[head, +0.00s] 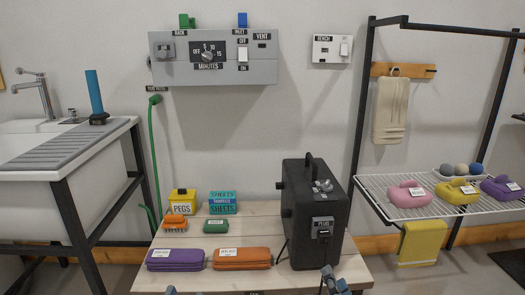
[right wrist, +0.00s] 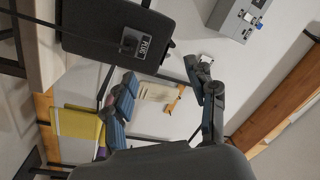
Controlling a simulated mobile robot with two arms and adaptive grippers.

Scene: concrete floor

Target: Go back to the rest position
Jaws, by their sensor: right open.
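My right gripper (head: 335,280) shows at the bottom edge of the head view, in front of the wooden table's front right part and below the black case (head: 300,215). In the right wrist view my right gripper (right wrist: 165,95) is open, its two fingers wide apart with nothing between them. A small blue-grey tip of my left gripper (head: 170,290) shows at the bottom edge of the head view, left of centre; the rest of it is out of frame, so its opening cannot be told.
The wooden table (head: 345,272) holds purple (head: 175,260) and orange (head: 242,259) bundles, a yellow pegs box (head: 182,202) and a teal sheets box (head: 222,202). A sink (head: 40,175) stands left, a wire rack (head: 400,207) right. A control panel (head: 165,75) hangs on the wall.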

